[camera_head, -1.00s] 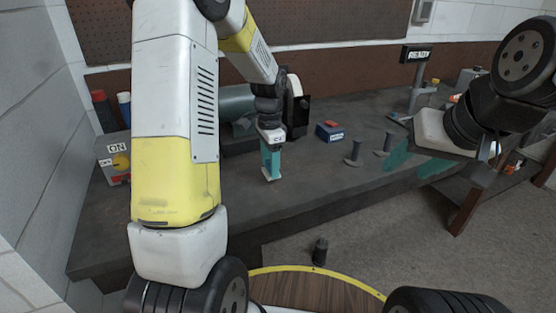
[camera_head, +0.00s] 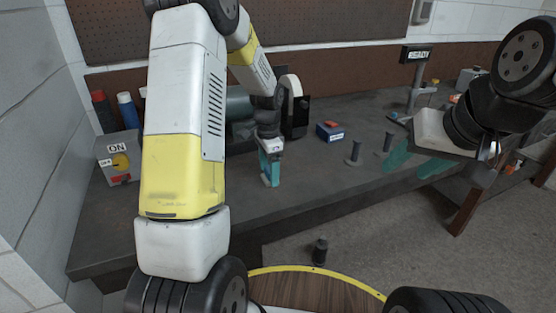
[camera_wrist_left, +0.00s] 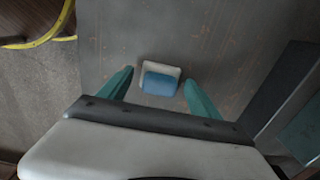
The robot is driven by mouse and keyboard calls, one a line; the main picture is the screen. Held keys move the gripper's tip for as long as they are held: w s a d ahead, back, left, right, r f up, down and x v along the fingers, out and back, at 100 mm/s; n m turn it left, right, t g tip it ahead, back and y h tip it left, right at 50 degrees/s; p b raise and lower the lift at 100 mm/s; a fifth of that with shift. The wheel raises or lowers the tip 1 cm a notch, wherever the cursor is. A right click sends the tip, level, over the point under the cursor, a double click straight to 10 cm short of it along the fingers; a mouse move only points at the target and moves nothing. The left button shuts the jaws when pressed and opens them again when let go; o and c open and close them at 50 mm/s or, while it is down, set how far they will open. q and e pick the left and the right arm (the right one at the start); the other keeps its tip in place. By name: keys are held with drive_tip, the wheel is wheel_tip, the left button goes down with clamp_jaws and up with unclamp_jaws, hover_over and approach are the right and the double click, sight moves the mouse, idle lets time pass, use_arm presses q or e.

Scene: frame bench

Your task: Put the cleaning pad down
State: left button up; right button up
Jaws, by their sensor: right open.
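The cleaning pad, blue on a whitish base (camera_wrist_left: 160,80), shows on the grey bench top in the left wrist view. It lies between and beyond the fingertips of my left gripper (camera_wrist_left: 158,82), with a visible gap on each side. The teal fingers are apart, so this gripper is open. In the head view my left gripper (camera_head: 269,180) points down at the bench top near its front edge. The pad is hard to make out there, largely hidden by the fingers. My right gripper (camera_head: 488,160) is open, at the right, off the front of the bench.
A grinder-like machine (camera_head: 294,105) stands behind my left gripper.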

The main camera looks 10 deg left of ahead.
use_arm(q)
drive_tip(key=shift+r, duration=0.1)
wheel_tip(320, 180, up, 12)
drive_tip(key=s+r+n+t+h, duration=0.1)
drive_tip(key=s+r+n+t, duration=0.3)
drive_tip(key=s+r, duration=0.6)
drive_tip(key=s+d+n+t+h, duration=0.1)
drive_tip(key=s+n, duration=0.5)
drive_tip(key=s, duration=0.8)
drive_tip(key=shift+d+r+n+t, duration=0.3)
drive_tip(key=shift+d+r+t, duration=0.1)
drive_tip(key=shift+d+t, duration=0.25)
drive_tip(key=shift+s, duration=0.1)
